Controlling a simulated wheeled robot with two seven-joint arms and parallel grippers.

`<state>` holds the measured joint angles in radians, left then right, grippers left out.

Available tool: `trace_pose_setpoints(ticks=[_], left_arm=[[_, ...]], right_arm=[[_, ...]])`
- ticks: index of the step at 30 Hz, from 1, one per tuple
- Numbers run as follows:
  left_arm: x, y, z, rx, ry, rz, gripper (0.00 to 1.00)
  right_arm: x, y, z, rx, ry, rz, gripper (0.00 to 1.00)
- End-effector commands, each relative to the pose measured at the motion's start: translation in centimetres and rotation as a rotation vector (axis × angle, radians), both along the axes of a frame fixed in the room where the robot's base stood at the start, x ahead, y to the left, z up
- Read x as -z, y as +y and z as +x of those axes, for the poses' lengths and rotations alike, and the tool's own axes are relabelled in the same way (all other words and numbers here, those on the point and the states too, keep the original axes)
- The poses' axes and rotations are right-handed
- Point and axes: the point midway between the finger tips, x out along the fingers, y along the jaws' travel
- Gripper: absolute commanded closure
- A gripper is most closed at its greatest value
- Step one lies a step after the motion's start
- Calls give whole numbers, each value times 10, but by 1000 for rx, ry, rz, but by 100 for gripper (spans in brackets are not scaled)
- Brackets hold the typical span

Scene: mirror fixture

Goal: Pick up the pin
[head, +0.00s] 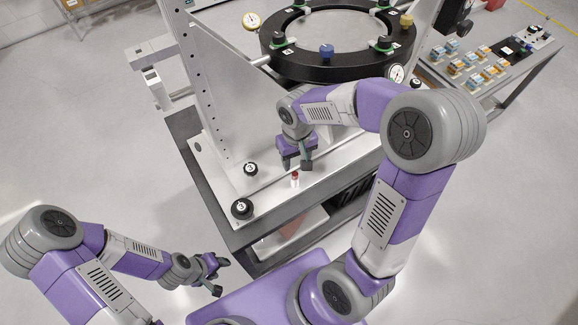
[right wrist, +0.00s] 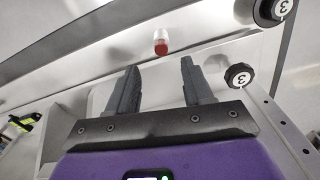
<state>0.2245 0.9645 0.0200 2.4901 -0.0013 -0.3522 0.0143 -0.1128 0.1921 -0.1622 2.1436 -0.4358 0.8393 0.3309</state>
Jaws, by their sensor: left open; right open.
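No contact between finger and pin shows. My left gripper (head: 220,275) is open and empty, low at the left, off the table.
Two black numbered knobs (head: 242,208) (head: 251,169) stand on the plate left of the pin. An upright grey bracket (head: 215,80) rises behind them. A black ring (head: 290,66) with clamps and gauges is at the back. A side table (head: 490,70) with small blocks stands at right.

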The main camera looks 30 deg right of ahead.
Motion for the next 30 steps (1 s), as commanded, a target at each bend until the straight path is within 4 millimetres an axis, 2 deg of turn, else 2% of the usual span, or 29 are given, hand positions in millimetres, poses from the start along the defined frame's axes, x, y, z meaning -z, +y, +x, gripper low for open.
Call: trace_pose_setpoints(ticks=[12, 16, 23, 30], left_arm=[[18, 0, 0, -1, 1, 0, 50], [20, 0, 0, -1, 1, 0, 50], [19, 0, 0, 0, 1, 0, 50], [19, 0, 0, 0, 1, 0, 50]], right_arm=[[59, 2, 3, 1, 4, 0, 49], [67, 2, 3, 1, 2, 0, 49], [67, 2, 3, 1, 1, 1, 49], [67, 2, 3, 1, 1, 1, 86]])
